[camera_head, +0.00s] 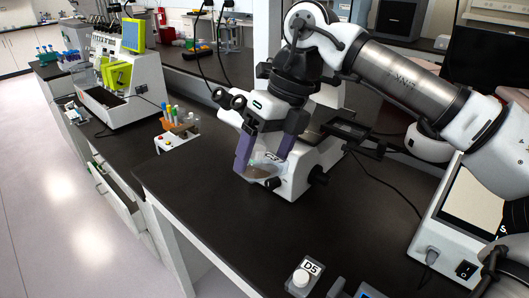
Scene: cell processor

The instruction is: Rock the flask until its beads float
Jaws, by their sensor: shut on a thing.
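My gripper (263,162) has two purple fingers pointing down. It is shut on a small clear flask (267,166), one finger on each side, in front of the white microscope. The flask has a pale label with dark marks near its top and a dull brownish patch low down. It seems tilted. I cannot make out single beads or whether any float. I cannot tell whether the flask touches the microscope or the bench.
The microscope (307,172) stands close behind the flask. A rack of coloured-cap tubes (177,131) is to the left. A screen device (466,220) is at the right. The dark bench (230,218) is clear in front.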

